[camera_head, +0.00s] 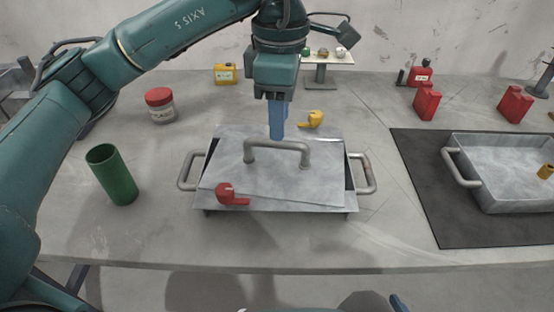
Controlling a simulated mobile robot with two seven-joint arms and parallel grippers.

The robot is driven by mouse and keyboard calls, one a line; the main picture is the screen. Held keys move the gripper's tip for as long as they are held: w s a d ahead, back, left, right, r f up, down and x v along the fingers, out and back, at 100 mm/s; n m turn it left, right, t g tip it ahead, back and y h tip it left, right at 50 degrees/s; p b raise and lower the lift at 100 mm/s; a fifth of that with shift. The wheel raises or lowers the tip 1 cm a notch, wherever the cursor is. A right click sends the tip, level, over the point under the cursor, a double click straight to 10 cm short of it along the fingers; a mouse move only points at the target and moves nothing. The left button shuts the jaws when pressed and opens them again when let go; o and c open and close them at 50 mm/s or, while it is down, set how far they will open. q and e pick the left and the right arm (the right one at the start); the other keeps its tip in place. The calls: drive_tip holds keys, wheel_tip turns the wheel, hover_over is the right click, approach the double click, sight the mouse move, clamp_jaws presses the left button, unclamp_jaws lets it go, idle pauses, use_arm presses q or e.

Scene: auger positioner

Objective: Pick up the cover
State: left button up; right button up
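The cover is a flat grey metal plate (270,180) with a raised bar handle (290,145). It lies slightly askew on a grey metal tray (362,188) with a side handle at each end, in the middle of the table. My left gripper (277,134) points straight down with its blue fingers at the left part of the cover's handle. The fingers overlap in this view, so I cannot tell whether they are open, or whether they touch the bar. A blue tip at the bottom edge seems to belong to my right gripper (398,303); the rest is cut off.
A red valve piece (231,195) and a yellow one (311,119) are at the cover's front and back edges. A green cylinder (112,174) and a red-lidded jar (160,105) stand left. Another tray (500,185) sits on a dark mat (422,180) at right. Red cans stand behind.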

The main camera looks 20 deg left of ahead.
sight(277, 143)
use_arm(q)
drive_tip(key=shift+w+a+f, duration=0.1)
drive_tip(key=shift+a+f, duration=0.05)
drive_tip(key=shift+f, duration=1.5)
drive_tip(key=shift+w+a+f, duration=0.1)
drive_tip(key=shift+a+f, duration=0.05)
drive_tip(key=shift+f, duration=1.5)
clamp_jaws()
